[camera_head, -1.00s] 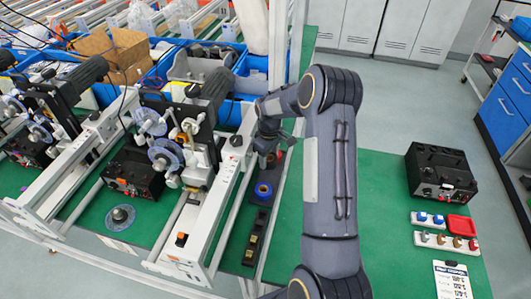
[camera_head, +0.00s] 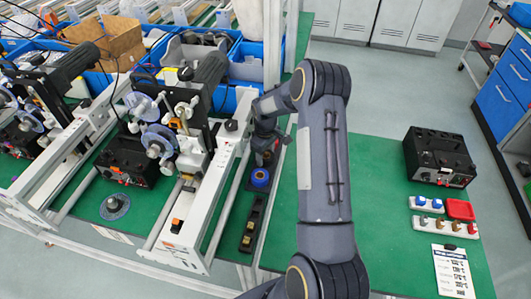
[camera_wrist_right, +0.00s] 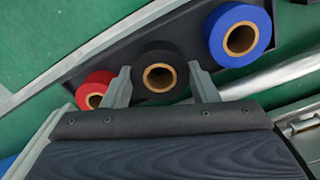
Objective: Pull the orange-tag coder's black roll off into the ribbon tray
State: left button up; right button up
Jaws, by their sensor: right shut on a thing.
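My right gripper (camera_wrist_right: 160,82) has its two fingers on either side of a black roll (camera_wrist_right: 158,52) with a tan core. The roll is at the dark ribbon tray (camera_wrist_right: 98,72), between a red roll (camera_wrist_right: 95,88) and a blue roll (camera_wrist_right: 238,36). I cannot tell whether it rests on the tray. In the head view my right gripper (camera_head: 265,148) is at the tray's far end, beyond the blue roll (camera_head: 260,177), and its fingers are mostly hidden. The nearer coder (camera_head: 188,135), with small orange parts, stands left of it. My left gripper is out of view.
A white rail (camera_head: 205,205) runs between the coder and the tray. A second coder (camera_head: 50,90) stands further left. A dark holder with brass pieces (camera_head: 251,225) lies in front of the tray. The green bench is clear right of my arm, up to a black box (camera_head: 438,158).

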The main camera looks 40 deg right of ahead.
jog(key=shift+f+b, duration=0.4)
jog(key=o, duration=1)
jog(key=shift+r, duration=0.15)
notch_tip(320, 180, up, 8)
jog(key=shift+f+b, duration=0.2)
jog(key=shift+b, duration=0.7)
jog(key=shift+r, duration=0.1)
